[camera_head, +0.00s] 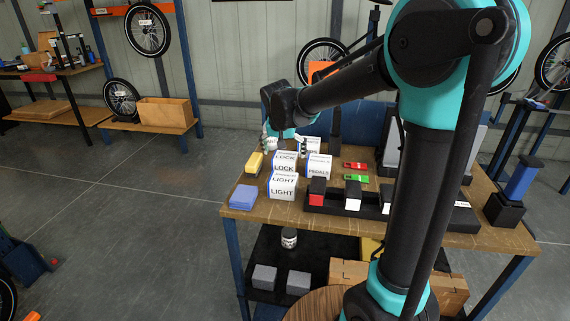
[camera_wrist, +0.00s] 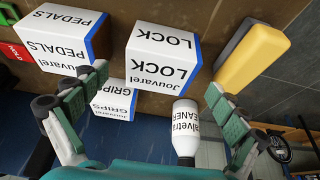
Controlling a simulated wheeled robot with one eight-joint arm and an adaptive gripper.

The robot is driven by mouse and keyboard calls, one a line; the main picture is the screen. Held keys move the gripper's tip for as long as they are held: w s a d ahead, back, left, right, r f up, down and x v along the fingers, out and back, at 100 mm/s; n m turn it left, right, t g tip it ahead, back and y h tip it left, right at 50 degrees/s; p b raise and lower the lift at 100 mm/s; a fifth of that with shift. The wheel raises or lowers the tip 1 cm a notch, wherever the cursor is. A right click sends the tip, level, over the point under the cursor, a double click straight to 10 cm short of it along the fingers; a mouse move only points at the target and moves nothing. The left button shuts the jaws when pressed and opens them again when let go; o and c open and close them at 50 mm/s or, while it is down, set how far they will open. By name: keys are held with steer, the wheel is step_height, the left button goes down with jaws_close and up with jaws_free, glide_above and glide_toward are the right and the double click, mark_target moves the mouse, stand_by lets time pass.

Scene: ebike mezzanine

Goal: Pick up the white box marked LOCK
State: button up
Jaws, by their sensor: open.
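The white box marked LOCK (camera_head: 284,162) stands on the wooden table behind the white LIGHT box (camera_head: 283,186). In the wrist view the LOCK box (camera_wrist: 162,58) shows upside down, with a blue edge, just beyond the fingers. My gripper (camera_head: 283,141) is over the back left of the table, beyond the LOCK box. In the wrist view my gripper (camera_wrist: 150,92) is open, its two green-padded fingers spread wide with nothing held. A white cleaner bottle (camera_wrist: 186,125) shows between the fingers, nearer the right one. Whether a finger touches it I cannot tell.
A PEDALS box (camera_head: 319,165) stands right of LOCK, and a GRIPS box (camera_wrist: 113,100) shows in the wrist view. A yellow block (camera_head: 254,163) and blue block (camera_head: 244,196) lie left. A black tray (camera_head: 331,204) holds blocks at the front right.

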mark_target(285, 156)
steer(key=x, duration=0.4)
steer(key=shift+f, duration=0.15)
steer(key=shift+c, duration=0.2)
steer(key=c, duration=1.5)
